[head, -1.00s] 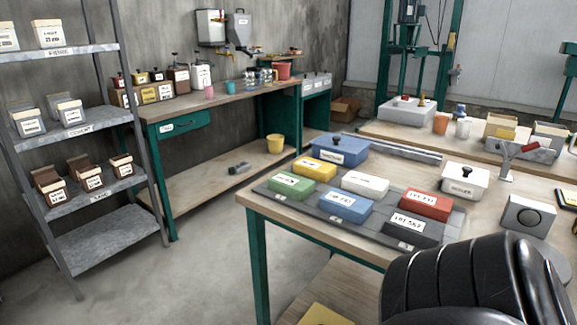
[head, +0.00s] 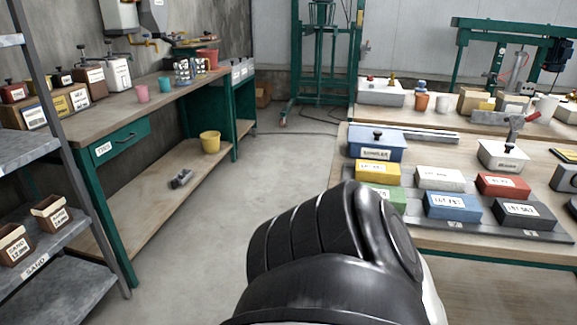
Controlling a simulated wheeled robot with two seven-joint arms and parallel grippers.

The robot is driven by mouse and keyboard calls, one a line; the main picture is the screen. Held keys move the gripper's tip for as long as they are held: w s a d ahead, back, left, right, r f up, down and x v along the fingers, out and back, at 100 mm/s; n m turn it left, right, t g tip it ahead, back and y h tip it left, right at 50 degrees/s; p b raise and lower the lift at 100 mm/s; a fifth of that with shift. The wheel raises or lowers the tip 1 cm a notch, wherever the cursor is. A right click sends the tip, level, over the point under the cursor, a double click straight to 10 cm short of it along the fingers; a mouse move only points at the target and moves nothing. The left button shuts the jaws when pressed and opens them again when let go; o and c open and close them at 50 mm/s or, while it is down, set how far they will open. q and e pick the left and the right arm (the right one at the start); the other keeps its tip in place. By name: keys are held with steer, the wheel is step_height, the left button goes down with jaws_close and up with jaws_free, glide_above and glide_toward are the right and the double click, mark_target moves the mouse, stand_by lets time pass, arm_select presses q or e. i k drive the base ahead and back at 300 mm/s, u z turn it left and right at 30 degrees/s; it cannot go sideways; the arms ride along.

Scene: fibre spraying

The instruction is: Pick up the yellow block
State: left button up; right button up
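The yellow block (head: 379,171) has a white label and sits at the back left of a dark tray (head: 468,230) on the right-hand table. In the head view it is behind the green block (head: 391,198), which is partly hidden by a black segmented link of my arm. The blue box with a lid (head: 376,145) stands right behind the yellow block. A white block (head: 439,179) is to its right. Neither of my grippers is in view. The yellow block lies free on the tray.
My black arm link fills the bottom centre and covers the table's left front corner. A red block (head: 503,187), a blue block (head: 453,205) and a black block (head: 523,213) share the tray. A lidded white box (head: 503,155) stands behind. Open floor (head: 240,200) lies left of the table.

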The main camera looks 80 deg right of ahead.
mark_target(366, 171)
steer(key=z, duration=2.15)
